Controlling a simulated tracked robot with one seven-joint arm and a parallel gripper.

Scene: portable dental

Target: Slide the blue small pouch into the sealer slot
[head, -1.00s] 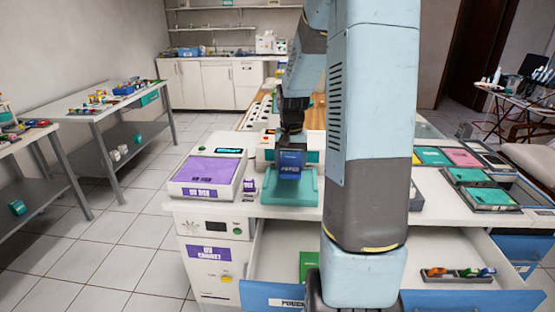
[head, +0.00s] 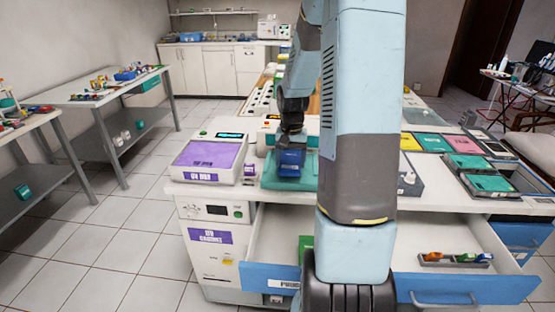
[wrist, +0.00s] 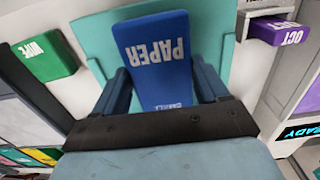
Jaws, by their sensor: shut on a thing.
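My gripper (head: 290,130) is shut on the blue small pouch (head: 290,158), above the worktop's front left. In the wrist view the pouch (wrist: 160,60) lies between my two dark blue fingers (wrist: 162,88), its white "PAPER" label facing the camera. The sealer's teal part (head: 268,183) is under and around the pouch in the head view; it also shows behind the pouch in the wrist view (wrist: 90,40). The slot itself is hidden, and I cannot tell whether the pouch is in it.
A purple-topped device (head: 205,158) stands left of the sealer, with a small purple box (head: 249,170) between them. Below, a blue-fronted drawer (head: 460,287) is open. Teal and pink trays (head: 433,143) lie to the right. A green "WIPE" block (wrist: 48,55) is close by.

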